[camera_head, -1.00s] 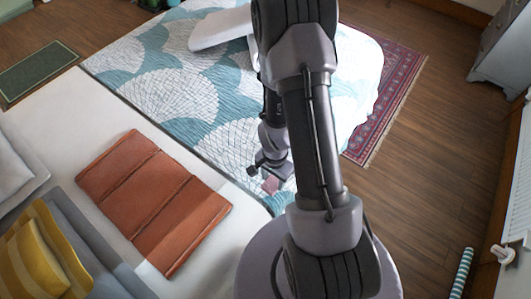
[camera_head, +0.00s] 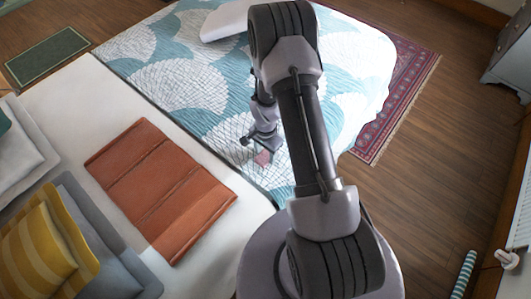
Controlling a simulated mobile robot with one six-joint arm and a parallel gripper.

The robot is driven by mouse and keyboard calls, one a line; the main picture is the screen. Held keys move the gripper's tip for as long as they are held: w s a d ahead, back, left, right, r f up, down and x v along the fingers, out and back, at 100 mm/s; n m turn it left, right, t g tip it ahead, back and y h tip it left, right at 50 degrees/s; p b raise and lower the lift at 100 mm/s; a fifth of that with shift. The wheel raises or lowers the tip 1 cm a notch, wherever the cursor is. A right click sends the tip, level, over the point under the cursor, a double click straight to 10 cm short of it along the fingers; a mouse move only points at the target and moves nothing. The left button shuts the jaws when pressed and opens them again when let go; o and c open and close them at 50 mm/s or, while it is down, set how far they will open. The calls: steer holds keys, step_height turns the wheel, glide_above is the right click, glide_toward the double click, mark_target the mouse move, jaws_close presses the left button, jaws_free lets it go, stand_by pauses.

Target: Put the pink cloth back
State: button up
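The pink cloth (camera_head: 263,158) shows as a small pink patch at the lower end of my gripper (camera_head: 261,148), over the teal and white patterned bedspread. It moves along with my gripper, so my gripper appears shut on it. The fingertips are small and partly hidden by the wrist, and I cannot tell how far the cloth is above the bedspread.
A folded rust-orange blanket (camera_head: 160,187) lies on the white part of the bed. Yellow striped (camera_head: 42,243) and grey pillows are at the lower left. A white pillow (camera_head: 224,22) lies at the top. A red rug (camera_head: 395,100) is right of the bed.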

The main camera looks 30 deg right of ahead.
steer(key=o, duration=0.3)
